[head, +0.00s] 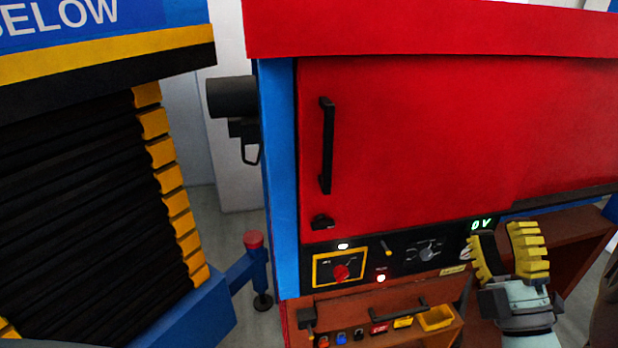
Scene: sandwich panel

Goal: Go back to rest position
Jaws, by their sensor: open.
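My gripper (507,250) is at the lower right in the head view, in front of the panel's control strip. Its two yellow ribbed fingers point up and stand apart, with nothing seen between them. The black control strip (459,251) has a red knob (341,272) in a yellow frame, a small toggle (386,247), a dark round knob (428,252) and a green display (482,224) reading "0V". The gripper covers the strip's right part.
A red cabinet door (420,130) with a black handle (327,145) stands above, closed. A brown tray (360,302) with several small coloured items and a yellow bin (436,318) sits below. A black-slatted machine with yellow edges (165,180) fills the left. Floor shows between them.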

